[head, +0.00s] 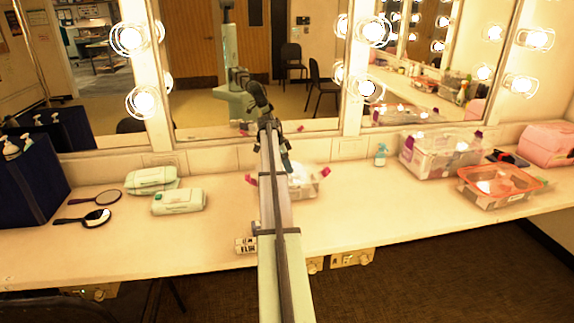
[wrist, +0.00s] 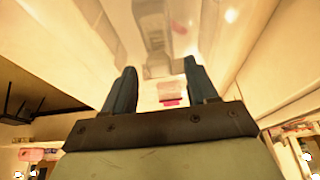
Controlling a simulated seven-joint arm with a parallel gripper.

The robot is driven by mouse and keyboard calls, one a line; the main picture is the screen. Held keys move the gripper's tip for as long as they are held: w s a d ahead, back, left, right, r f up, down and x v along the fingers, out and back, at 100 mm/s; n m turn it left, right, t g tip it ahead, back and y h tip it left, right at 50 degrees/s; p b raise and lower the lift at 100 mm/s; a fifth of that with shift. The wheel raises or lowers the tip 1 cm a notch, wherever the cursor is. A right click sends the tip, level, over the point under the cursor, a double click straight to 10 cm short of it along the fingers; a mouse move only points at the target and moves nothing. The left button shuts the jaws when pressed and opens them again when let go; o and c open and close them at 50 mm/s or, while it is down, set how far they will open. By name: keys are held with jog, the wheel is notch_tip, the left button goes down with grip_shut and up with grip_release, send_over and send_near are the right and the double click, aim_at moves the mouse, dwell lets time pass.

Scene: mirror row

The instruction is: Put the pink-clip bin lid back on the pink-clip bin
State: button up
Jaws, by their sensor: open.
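The pink-clip bin (head: 305,189) is a low clear box on the counter in the middle of the head view. One pink clip (head: 325,173) shows at its right end and another (head: 250,180) left of my arm. My arm covers much of it. My gripper (head: 287,166) is at the bin, its fingertips partly hidden. In the wrist view my gripper (wrist: 161,88) is open, with a pink clip (wrist: 172,100) beyond and between its fingers. I cannot make out the lid as a separate piece in either view.
Two wipe packs (head: 178,202) and two hand mirrors (head: 95,218) lie left. A clear bin (head: 438,160), an orange-rimmed container (head: 492,200) and a pink case (head: 548,144) stand right. A spray bottle (head: 381,155) stands near the wall mirror. The front counter is mostly clear.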

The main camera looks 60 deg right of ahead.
jog(key=shift+r, duration=0.1)
jog(key=s+d+r+v, duration=0.1)
jog(key=v, duration=1.8)
jog(key=shift+s+d, duration=0.2)
jog(key=shift+s, duration=0.05)
dwell(0.8)
